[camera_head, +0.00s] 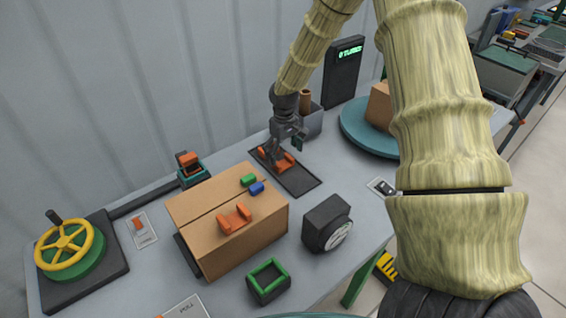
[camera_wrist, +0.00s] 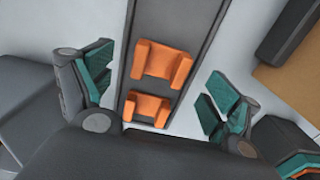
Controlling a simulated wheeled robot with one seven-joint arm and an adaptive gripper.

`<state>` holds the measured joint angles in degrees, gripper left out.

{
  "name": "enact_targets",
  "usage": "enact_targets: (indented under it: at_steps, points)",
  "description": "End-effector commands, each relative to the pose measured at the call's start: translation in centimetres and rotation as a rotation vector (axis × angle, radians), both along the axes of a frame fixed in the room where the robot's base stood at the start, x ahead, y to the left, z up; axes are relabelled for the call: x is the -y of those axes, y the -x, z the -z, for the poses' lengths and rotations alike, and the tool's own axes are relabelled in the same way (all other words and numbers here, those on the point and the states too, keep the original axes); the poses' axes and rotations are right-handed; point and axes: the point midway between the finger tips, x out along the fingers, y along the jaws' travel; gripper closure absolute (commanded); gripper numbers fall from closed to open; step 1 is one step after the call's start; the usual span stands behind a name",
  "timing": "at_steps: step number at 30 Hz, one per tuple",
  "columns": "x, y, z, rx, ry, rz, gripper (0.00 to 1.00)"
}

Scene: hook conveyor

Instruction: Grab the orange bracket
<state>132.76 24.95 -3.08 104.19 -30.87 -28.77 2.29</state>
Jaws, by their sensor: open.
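Two orange brackets lie on a dark strip (camera_head: 301,182) under my gripper (camera_head: 286,146). The head view shows parts of them (camera_head: 284,162) beside and below the fingers, which partly hide them. In the wrist view the farther bracket (camera_wrist: 162,63) and the nearer bracket (camera_wrist: 147,107) lie one behind the other on the strip (camera_wrist: 178,22). My gripper (camera_wrist: 160,90) is open, its teal-padded fingers to either side of the strip, holding nothing. The gripper body covers the wrist view's lower middle. Another orange bracket (camera_head: 235,219) sits on the cardboard box.
The cardboard box (camera_head: 245,245) carries small green (camera_head: 248,180) and blue (camera_head: 257,188) blocks. A black gauge (camera_head: 327,222), a green-rimmed bin (camera_head: 267,283) and a yellow handwheel (camera_head: 64,247) stand around it. A round blue turntable (camera_head: 362,135) is behind to the right. A teal holder (camera_head: 193,174) is left.

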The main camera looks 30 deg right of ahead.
Motion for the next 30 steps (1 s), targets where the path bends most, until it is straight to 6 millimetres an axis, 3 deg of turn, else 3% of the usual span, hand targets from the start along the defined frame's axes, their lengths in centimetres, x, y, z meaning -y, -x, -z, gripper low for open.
enact_targets:
  at_steps: [12,23,30]
  points:
    - [-0.2,-0.1,3.5,-0.002,-0.001,0.0,0.11]
    - [-0.2,-0.2,4.1,0.0,-0.001,0.0,0.11]
    - [-0.2,-0.2,4.1,0.0,-0.001,0.0,0.51]
